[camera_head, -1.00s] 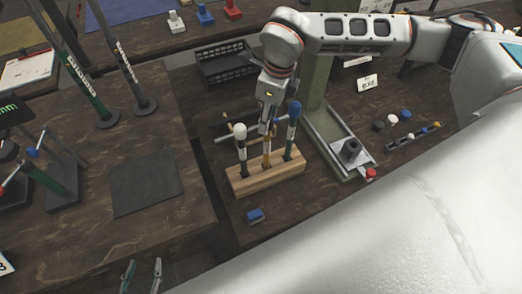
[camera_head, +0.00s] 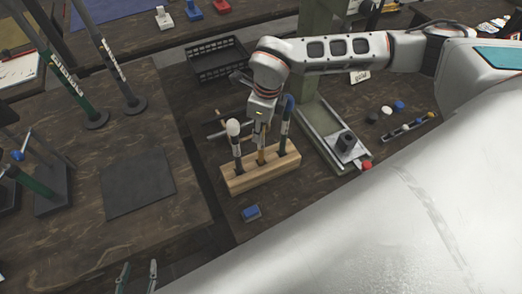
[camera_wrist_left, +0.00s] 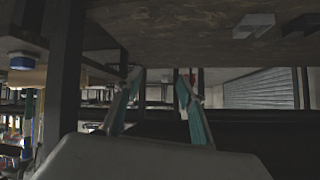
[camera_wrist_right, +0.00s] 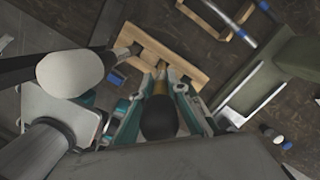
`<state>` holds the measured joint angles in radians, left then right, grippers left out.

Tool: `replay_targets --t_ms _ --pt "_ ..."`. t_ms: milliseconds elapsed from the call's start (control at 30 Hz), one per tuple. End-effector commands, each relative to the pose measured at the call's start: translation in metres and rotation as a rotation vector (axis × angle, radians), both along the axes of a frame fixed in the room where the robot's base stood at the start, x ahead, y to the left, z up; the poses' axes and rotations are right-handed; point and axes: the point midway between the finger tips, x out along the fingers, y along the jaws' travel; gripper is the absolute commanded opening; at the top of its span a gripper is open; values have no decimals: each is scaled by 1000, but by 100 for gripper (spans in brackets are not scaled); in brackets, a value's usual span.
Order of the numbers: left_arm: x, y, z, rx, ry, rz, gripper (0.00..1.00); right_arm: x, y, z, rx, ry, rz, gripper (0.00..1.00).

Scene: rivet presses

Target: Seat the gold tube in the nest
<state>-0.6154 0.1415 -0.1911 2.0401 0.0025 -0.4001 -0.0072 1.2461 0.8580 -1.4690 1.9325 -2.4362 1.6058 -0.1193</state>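The gold tube (camera_head: 261,152) stands in the middle hole of a wooden rack (camera_head: 262,178), between a white-capped tube (camera_head: 235,143) and a blue-capped tube (camera_head: 286,118). My right gripper (camera_head: 261,135) points down over the gold tube. In the right wrist view the gripper's teal fingers (camera_wrist_right: 161,82) lie on either side of the tube, below its dark round top (camera_wrist_right: 158,118); whether they touch it is unclear. My left gripper (camera_head: 138,275) is open and empty at the lower edge.
A black crate (camera_head: 215,60) lies behind the rack. A small blue block (camera_head: 251,213) lies in front of it. The press column (camera_head: 317,55) rises behind its base. Several caps lie to the right. A dark mat (camera_head: 138,183) lies on the left table, with a gap between tables.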

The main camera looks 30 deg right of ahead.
Motion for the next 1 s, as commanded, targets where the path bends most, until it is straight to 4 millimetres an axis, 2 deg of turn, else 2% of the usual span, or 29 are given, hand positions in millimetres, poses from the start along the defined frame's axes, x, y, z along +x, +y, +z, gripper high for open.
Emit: replay_targets --t_ms 367,567,767,1000 --pt "-8 -3 -5 -5 15 -4 40 0 0 1 1 -1 0 0" --pt "-8 -3 -3 -6 14 -3 40 1 0 11 1 -4 0 0" --pt "-6 -4 2 -9 9 -2 40 2 0 40 1 -7 1 0" --pt "-6 -5 6 -16 11 -1 40 2 0 88 0 -8 -1 0"
